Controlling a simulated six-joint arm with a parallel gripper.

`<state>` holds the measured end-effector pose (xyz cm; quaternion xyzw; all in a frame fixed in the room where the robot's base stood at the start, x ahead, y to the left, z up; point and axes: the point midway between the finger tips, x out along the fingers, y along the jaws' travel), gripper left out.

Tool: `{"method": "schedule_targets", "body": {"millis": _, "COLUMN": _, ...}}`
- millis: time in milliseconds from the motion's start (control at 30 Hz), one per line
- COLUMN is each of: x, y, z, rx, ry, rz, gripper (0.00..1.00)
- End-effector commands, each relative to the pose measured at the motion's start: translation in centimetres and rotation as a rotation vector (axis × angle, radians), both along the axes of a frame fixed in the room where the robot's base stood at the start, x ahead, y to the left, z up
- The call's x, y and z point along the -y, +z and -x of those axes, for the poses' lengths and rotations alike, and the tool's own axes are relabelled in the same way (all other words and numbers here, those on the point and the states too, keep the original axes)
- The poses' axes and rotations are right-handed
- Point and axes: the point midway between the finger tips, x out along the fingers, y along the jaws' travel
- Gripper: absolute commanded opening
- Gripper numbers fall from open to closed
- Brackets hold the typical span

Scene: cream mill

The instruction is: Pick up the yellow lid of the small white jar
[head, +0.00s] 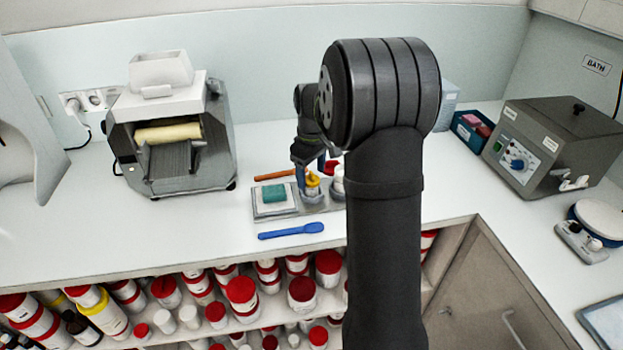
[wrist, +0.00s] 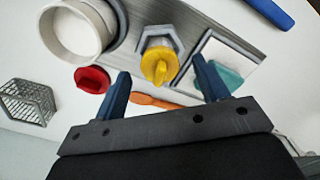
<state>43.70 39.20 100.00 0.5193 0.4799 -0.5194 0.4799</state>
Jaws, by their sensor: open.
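The yellow lid (wrist: 158,68), with a raised grip, sits in a grey hexagonal holder in the wrist view. In the head view the lid (head: 312,184) shows just below my gripper (head: 311,169). My gripper (wrist: 161,74) is open, with one blue finger on each side of the lid in the picture and nothing held. I cannot tell how far above the lid the fingertips are. The small white jar's body under the lid is not clearly visible.
A larger white jar (wrist: 76,30) and a red lid (wrist: 92,79) are close by on the left. A tile with a green block (wrist: 222,78) is on the right. An orange-brown stick (head: 275,175) lies behind, a blue spatula (head: 291,231) in front.

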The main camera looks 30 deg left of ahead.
Motion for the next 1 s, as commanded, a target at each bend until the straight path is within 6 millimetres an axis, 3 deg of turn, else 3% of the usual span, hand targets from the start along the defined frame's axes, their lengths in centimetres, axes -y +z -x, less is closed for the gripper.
{"method": "schedule_targets", "body": {"millis": 300, "x": -0.01, "y": -0.73, "z": 0.04, "rx": 0.000, "ry": 0.001, "rz": 0.000, "gripper": 0.67}}
{"method": "schedule_targets", "body": {"millis": 567, "x": -0.01, "y": -0.71, "z": 0.04, "rx": 0.000, "ry": 0.001, "rz": 0.000, "gripper": 0.20}}
{"method": "schedule_targets", "body": {"millis": 1000, "x": -0.04, "y": -0.17, "z": 0.01, "rx": 0.001, "ry": 0.001, "rz": -0.001, "gripper": 0.20}}
